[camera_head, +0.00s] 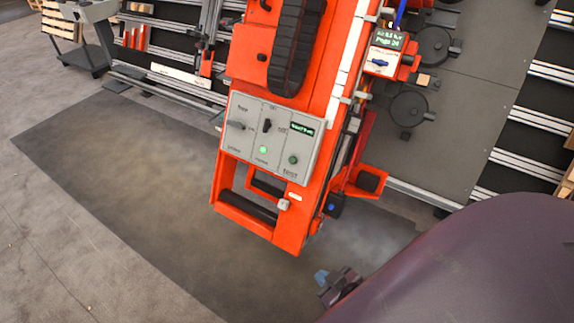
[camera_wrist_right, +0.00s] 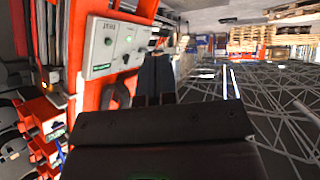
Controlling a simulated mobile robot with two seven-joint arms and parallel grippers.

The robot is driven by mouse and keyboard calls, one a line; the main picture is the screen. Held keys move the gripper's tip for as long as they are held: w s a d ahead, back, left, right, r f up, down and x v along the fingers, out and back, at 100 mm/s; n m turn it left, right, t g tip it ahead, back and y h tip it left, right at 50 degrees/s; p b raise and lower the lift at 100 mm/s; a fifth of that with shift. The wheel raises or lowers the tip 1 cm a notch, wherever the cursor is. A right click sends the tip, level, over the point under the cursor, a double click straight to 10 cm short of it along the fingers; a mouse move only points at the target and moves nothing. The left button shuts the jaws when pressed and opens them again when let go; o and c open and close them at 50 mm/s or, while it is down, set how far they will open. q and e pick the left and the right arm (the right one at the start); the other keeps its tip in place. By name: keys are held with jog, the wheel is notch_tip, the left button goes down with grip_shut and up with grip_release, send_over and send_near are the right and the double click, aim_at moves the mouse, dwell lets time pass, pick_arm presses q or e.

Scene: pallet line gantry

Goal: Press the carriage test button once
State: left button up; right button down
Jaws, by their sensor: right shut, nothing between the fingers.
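The orange carriage (camera_head: 290,225) carries a grey control panel (camera_head: 245,150). At the panel's right side is a small dark green round button (camera_head: 292,159), with a label below it too blurred to read surely and a lit green display (camera_head: 302,129) above. In the right wrist view the panel (camera_wrist_right: 92,40) appears turned over, with the dark button (camera_wrist_right: 109,41) to the left of my fingers. My right gripper (camera_head: 324,283) is below and right of the carriage, clear of the panel. Its jaws (camera_wrist_right: 157,80) are shut and empty. My left gripper is not in view.
The panel also has a left knob (camera_head: 235,125), a dark middle switch (camera_head: 267,125) and a lit green lamp (camera_head: 263,149). A second small control box (camera_head: 384,54) sits at the upper right. Open floor (camera_head: 120,190) lies left of the carriage.

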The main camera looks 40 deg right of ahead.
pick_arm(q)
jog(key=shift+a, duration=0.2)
pick_arm(e)
jog(key=shift+s+a, duration=0.1)
jog(key=shift+s, duration=0.05)
pick_arm(q)
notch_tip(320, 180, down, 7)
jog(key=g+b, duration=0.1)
jog(key=b, duration=0.7)
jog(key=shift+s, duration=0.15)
pick_arm(e)
jog(key=w+d+n+t+h, duration=0.1)
jog(key=w+d+n, duration=0.3)
jog(key=w+n, duration=0.6)
jog(key=w+d+n+t+h, duration=0.2)
jog(key=w+d+n+h, duration=0.2)
jog(key=w+n, duration=0.7)
jog(key=w+d+n+t+h, duration=0.1)
jog(key=w+d+n, duration=0.3)
jog(key=w+n, duration=0.6)
jog(key=shift+w+h, duration=0.9)
jog(key=shift+w, duration=2.4)
